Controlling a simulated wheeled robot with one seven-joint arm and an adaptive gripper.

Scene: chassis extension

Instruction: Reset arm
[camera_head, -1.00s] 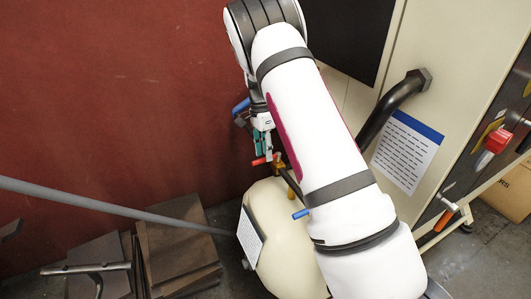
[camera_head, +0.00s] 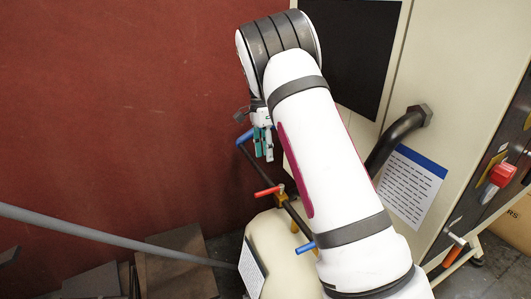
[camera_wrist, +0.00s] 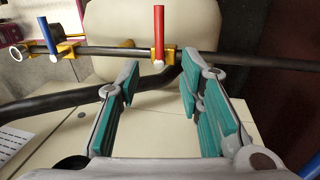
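My arm (camera_head: 325,155) is raised across the middle of the head view, bent at the top, with the gripper hanging below the bend. My gripper (camera_head: 263,150) has green-padded fingers and is apart from the dark red wall behind it. In the wrist view my gripper (camera_wrist: 160,85) has its two fingers spread with nothing between them. A red valve handle (camera_head: 267,191) lies below the gripper in the head view. It also shows beyond the fingertips in the wrist view (camera_wrist: 158,32), on a dark pipe with a yellow fitting.
A blue handle (camera_head: 305,248) stands lower on the pipe, and another blue handle (camera_head: 244,136) is beside the gripper. A cream tank (camera_head: 280,240) lies below. A cream cabinet (camera_head: 455,70) with a thick black pipe (camera_head: 395,140) stands right. A grey bar (camera_head: 110,235) crosses the lower left.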

